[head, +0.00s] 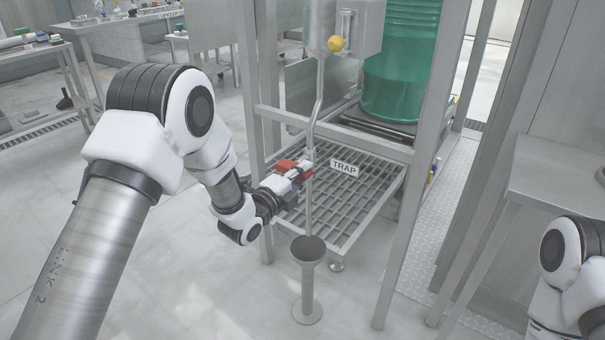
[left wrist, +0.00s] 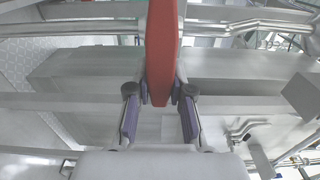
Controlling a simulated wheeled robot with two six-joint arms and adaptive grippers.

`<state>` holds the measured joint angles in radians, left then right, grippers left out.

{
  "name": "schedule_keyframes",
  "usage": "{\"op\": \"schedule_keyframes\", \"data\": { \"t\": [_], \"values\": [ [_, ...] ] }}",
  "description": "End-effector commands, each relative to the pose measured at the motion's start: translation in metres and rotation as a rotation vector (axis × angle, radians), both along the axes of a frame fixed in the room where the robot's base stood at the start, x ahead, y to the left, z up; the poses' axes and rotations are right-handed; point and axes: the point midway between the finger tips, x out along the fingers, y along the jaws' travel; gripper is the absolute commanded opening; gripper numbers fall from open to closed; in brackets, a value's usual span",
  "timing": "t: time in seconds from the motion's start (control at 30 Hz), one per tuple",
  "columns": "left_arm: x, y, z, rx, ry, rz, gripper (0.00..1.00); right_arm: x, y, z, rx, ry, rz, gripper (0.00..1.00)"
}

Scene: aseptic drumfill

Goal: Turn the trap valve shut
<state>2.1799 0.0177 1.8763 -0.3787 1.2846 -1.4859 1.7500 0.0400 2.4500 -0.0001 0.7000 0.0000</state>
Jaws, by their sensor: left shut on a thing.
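The trap valve's red handle (head: 285,165) is on the thin vertical drain pipe (head: 309,205), beside the white TRAP label (head: 345,168). My left gripper (head: 300,174) reaches in from the left at the pipe and is shut on this handle. In the left wrist view the red handle (left wrist: 162,45) runs down from the top edge, and its end sits between the two fingers of my left gripper (left wrist: 161,92). The gripper hides part of the valve in the head view. My right gripper is out of view.
A grey funnel stand (head: 308,250) is on the floor below the pipe. A slatted metal rack (head: 350,225) lies behind the valve, with frame posts (head: 405,200) to its right. A green drum (head: 402,60) stands behind.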

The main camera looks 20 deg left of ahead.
Motion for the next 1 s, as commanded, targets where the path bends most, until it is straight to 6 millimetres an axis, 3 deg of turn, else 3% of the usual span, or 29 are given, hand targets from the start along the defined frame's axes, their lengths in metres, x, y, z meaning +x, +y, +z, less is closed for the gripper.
{"op": "schedule_keyframes", "data": {
  "t": [0.07, 0.1, 0.13, 0.17, 0.57, 1.0],
  "values": [
    [0.000, 0.000, -0.001, 0.002, 0.002, -0.001, 0.00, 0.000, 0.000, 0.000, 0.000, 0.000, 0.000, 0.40],
    [0.000, 0.000, -0.001, 0.002, 0.002, -0.001, 0.31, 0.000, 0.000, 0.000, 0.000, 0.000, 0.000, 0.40],
    [0.000, 0.000, -0.001, 0.002, 0.002, -0.001, 0.42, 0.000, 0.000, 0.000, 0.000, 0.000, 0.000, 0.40],
    [0.000, 0.000, -0.001, 0.001, 0.002, -0.001, 0.46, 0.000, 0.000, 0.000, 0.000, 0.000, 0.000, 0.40],
    [-0.009, 0.004, -0.001, -0.002, 0.003, 0.001, 0.46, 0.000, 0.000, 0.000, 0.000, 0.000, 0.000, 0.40],
    [-0.102, 0.038, -0.001, -0.004, 0.005, 0.001, 0.46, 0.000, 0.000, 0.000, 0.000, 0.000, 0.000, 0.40]
  ]
}}
